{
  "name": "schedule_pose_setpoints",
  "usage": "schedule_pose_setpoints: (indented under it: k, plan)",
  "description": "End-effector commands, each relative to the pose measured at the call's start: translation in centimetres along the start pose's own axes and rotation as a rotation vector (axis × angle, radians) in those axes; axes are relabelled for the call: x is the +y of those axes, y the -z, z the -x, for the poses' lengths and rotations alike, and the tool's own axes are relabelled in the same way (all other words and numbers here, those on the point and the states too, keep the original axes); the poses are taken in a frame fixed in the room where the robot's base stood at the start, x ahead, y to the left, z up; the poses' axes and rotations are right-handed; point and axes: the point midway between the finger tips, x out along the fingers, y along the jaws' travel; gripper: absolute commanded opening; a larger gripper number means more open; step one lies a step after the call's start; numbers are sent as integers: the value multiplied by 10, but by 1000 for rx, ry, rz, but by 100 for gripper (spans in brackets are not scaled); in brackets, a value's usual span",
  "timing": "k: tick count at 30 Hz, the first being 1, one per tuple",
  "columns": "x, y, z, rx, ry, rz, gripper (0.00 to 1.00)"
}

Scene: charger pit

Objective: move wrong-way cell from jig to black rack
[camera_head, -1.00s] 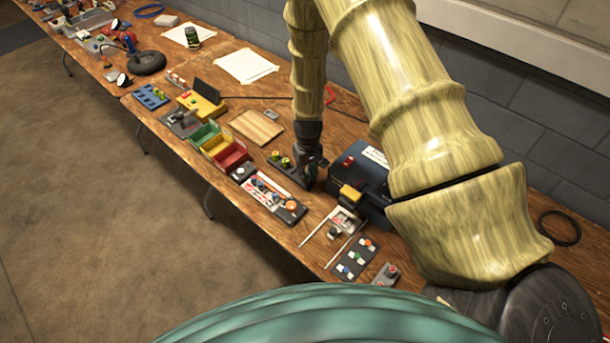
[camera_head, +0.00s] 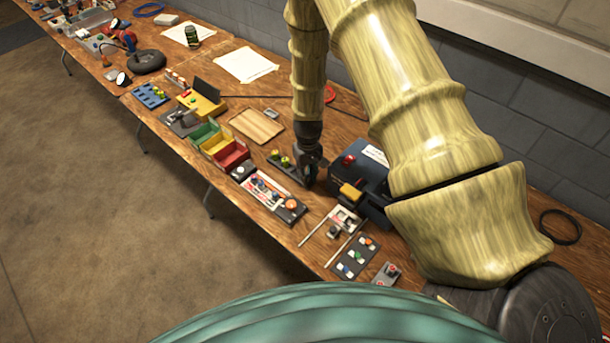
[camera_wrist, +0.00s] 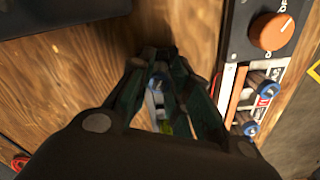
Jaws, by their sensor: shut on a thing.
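My gripper (camera_wrist: 160,85) is shut on a cell (camera_wrist: 158,82) with a blue end, mostly hidden between the fingers. In the head view my gripper (camera_head: 309,178) points down at the right end of the black rack (camera_head: 296,176); the held cell cannot be made out there. Yellow-green cells (camera_head: 285,161) stand in the rack's left part. I cannot tell whether the held cell touches the rack. The jig (camera_head: 265,190), with an orange knob (camera_head: 291,204), lies in front of the rack. In the wrist view, blue-ringed cells (camera_wrist: 262,84) lie in the jig at right.
A dark blue box (camera_head: 368,174) with a red button stands close right of my gripper. Green, yellow and red bins (camera_head: 220,146) and a wooden board (camera_head: 257,126) are to the left. A card with coloured pieces (camera_head: 354,257) lies at the front right.

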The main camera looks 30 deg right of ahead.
Motion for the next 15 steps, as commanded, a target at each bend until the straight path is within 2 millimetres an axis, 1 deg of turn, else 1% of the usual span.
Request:
schedule_pose_setpoints:
  k: [9, 10, 13, 14, 15]
  plan:
    - [0, 0, -2, 0, 0, 0, 0]
    - [0, 0, -2, 0, 0, 0, 23]
    - [0, 0, -2, 0, 0, 0, 41]
    - [0, 0, -2, 0, 0, 0, 44]
    - [0, 0, -2, 0, 0, 0, 44]
